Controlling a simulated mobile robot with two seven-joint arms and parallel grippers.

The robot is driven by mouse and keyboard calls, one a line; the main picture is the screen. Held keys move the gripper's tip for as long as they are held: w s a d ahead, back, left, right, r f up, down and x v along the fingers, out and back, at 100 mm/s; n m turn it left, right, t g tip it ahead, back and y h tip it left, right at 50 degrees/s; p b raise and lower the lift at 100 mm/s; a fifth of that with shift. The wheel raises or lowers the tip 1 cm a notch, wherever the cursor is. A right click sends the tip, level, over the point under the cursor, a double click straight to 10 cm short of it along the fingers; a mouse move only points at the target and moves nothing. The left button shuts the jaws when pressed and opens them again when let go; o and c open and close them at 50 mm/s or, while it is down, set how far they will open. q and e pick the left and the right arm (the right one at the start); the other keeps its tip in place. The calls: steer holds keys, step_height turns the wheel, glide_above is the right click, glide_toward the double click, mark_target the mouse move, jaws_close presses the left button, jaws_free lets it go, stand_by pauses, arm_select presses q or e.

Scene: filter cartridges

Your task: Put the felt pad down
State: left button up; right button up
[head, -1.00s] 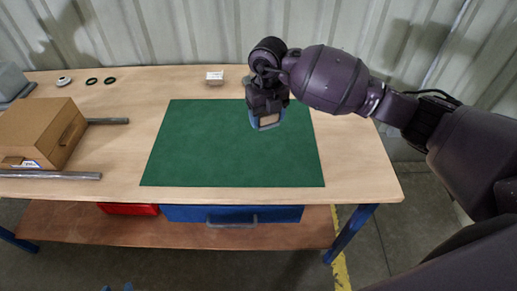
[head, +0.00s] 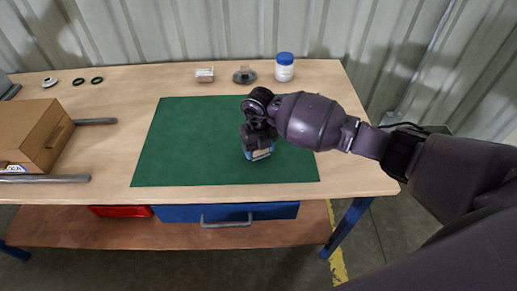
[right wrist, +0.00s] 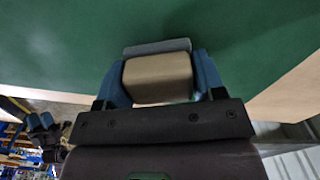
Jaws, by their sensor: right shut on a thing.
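My right gripper (head: 259,154) is over the right half of the green mat (head: 185,150), its fingers pointing down. Its blue fingers are shut on a tan, block-shaped thing, which I take for the felt pad (head: 262,154). In the right wrist view the felt pad (right wrist: 158,78) sits between the two fingers, with a flat grey piece (right wrist: 157,47) at its far edge. I cannot tell whether the pad touches the mat. My left gripper is not in view.
A cardboard box (head: 38,130) and grey bars (head: 50,179) lie at the left. A small pale block (head: 205,75), a dark disc (head: 244,76) and a blue-lidded white jar (head: 284,67) stand behind the mat. Dark rings (head: 97,80) lie back left. The mat's left half is clear.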

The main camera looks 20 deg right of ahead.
steer(key=shift+f, duration=0.45)
steer(key=o, duration=1)
steer(key=shift+o, duration=0.2)
steer(key=shift+r, duration=0.3)
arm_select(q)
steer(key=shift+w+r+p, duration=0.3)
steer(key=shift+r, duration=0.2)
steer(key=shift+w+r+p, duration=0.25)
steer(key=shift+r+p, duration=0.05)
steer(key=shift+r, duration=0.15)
arm_select(e)
step_height(320, 180, up, 12)
steer(key=shift+f, duration=0.1)
